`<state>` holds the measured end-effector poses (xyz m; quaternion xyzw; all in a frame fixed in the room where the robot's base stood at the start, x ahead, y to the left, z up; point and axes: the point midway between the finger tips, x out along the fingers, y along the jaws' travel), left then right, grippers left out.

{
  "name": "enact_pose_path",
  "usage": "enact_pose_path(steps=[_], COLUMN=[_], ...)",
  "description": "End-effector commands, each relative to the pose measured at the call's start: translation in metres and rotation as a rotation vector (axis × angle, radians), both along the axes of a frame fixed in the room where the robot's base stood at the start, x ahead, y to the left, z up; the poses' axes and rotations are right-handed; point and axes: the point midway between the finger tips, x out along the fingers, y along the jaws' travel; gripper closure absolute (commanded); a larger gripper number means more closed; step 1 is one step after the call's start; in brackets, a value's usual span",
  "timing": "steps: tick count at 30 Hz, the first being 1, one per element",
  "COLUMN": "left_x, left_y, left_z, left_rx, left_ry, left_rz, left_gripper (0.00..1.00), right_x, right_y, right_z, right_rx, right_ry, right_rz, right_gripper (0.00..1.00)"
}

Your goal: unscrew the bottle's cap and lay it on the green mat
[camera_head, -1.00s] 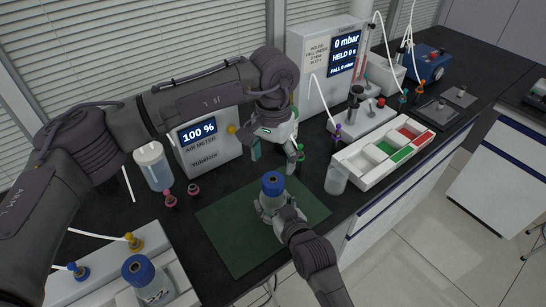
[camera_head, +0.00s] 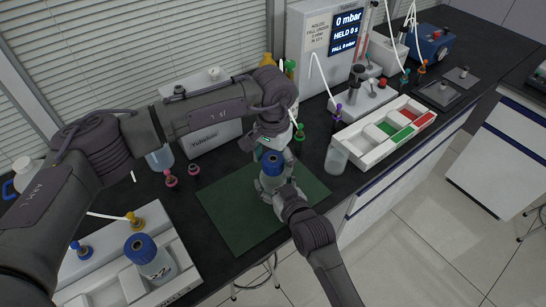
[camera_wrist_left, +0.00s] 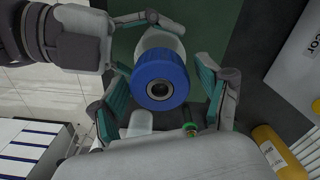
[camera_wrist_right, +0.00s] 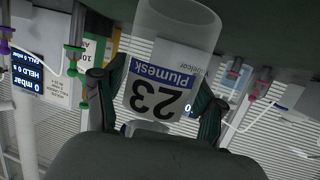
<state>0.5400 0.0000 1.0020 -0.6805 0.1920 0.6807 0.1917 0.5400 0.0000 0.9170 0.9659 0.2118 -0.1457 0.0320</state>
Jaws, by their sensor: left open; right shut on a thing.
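The bottle stands upright over the green mat (camera_head: 237,222), its blue cap (camera_head: 272,161) on top with a dark hole in the middle. The cap fills the centre of the left wrist view (camera_wrist_left: 160,80). My right gripper (camera_head: 275,190) is shut on the bottle's body; the right wrist view shows the bottle's label "Plumesk 23" (camera_wrist_right: 160,88) between its fingers. My left gripper (camera_wrist_left: 163,95) is open, its teal-padded fingers on either side of the cap, apart from it. In the head view the left gripper (camera_head: 268,148) hangs just above and behind the cap.
A second blue-capped bottle (camera_head: 152,260) stands in a white rack at the lower left. A clear beaker (camera_head: 337,158) and a white tray (camera_head: 385,138) with green and red sections are right of the mat. A yellow cylinder (camera_wrist_left: 272,145) shows in the left wrist view.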

Motion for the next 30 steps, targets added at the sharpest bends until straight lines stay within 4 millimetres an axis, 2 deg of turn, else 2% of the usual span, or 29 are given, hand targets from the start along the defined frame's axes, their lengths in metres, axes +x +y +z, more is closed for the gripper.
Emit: enact_pose_path(steps=[1,2,12,16,19,30], left_x=[-0.0001,-0.0001,0.0000,0.0000,0.0002,0.0003], left_y=[-0.0001,-0.0001,-0.0001,-0.0001,-0.0001,-0.0001], left_z=[0.0000,0.0001,0.0004,0.0005,0.0007,0.0014], left_rx=[0.000,0.000,0.000,0.000,0.000,-0.001], left_ry=[0.000,0.000,0.000,0.000,-0.001,-0.001], left_rz=[0.000,0.000,0.000,0.030,0.156,1.020], left_gripper=[0.23,0.28,0.85,0.86,0.86,0.86], right_x=[-0.0004,-0.0004,-0.0004,-0.0005,-0.0005,-0.0005], right_y=[-0.0003,-0.0003,-0.0002,-0.0002,-0.0002,-0.0002], right_z=[-0.0014,-0.0014,-0.0015,-0.0016,-0.0016,-0.0017], right_rx=[-0.001,-0.001,-0.002,-0.002,-0.002,-0.002], right_ry=[0.003,0.003,0.004,0.004,0.004,0.004], right_rz=[0.000,0.000,0.000,0.000,0.000,0.000], right_gripper=[1.00,1.00,1.00,1.00,1.00,1.00])
